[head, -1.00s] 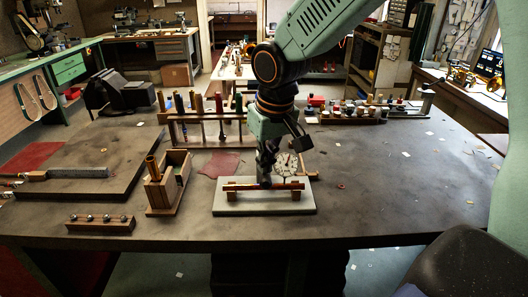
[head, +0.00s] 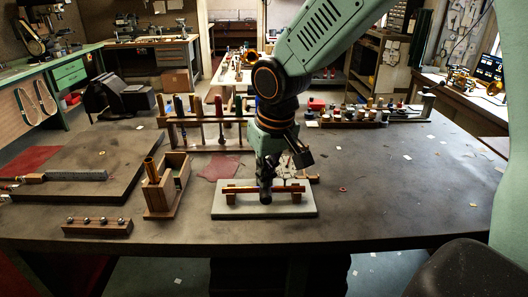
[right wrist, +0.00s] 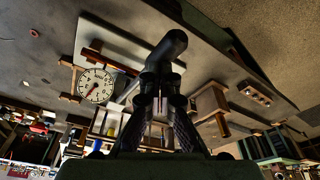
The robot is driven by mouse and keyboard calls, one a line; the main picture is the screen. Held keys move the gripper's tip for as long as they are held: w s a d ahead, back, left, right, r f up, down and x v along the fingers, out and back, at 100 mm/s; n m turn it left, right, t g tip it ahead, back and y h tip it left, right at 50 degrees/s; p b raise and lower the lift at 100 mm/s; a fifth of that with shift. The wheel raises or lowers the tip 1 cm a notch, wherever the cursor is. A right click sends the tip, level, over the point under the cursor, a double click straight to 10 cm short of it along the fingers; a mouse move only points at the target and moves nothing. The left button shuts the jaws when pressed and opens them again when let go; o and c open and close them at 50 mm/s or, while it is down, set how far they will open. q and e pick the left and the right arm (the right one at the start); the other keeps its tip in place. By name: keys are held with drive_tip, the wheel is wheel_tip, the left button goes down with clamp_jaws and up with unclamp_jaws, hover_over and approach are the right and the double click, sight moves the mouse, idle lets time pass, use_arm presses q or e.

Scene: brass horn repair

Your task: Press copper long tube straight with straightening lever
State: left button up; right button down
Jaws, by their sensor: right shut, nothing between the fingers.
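The copper long tube (head: 240,189) lies level across two wooden blocks on a pale base plate (head: 225,210). My right gripper (head: 265,196) points down at the middle of the tube and hides that part of it. Its fingers are shut and empty; they also show in the right wrist view (right wrist: 161,85). A dark, round-ended bar, seemingly the straightening lever (right wrist: 168,45), lies just beyond the fingertips there; whether they touch is unclear. My left gripper is not in view.
A wooden box with a copper piece (head: 166,190) stands left of the plate. A rack of tools (head: 205,125) stands behind it. A strip with several metal balls (head: 97,227) lies front left. The table's right side is mostly clear.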

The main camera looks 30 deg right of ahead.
sight(266, 190)
drive_tip(key=shift+f, duration=0.1)
drive_tip(key=shift+s+a+f+b, duration=0.15)
drive_tip(key=shift+s+f+b, duration=0.05)
drive_tip(key=shift+f+b, duration=0.45)
drive_tip(key=shift+s+a+f+b, duration=0.1)
drive_tip(key=shift+s+f+b, duration=0.1)
drive_tip(key=shift+f+b, duration=0.4)
drive_tip(key=r+p, duration=0.1)
drive_tip(key=p, duration=0.1)
drive_tip(key=w+r+p, duration=0.1)
drive_tip(key=shift+d+r, duration=0.3)
drive_tip(key=w+d+r+p, duration=0.2)
drive_tip(key=w+r+p, duration=0.1)
drive_tip(key=r+p, duration=0.5)
drive_tip(key=shift+w+d+p, duration=0.15)
drive_tip(key=shift+w+p, duration=0.2)
drive_tip(key=shift+p, duration=0.3)
drive_tip(key=shift+r, duration=0.1)
drive_tip(key=shift+r+p, duration=1.35)
drive_tip(key=shift+r, duration=1.45)
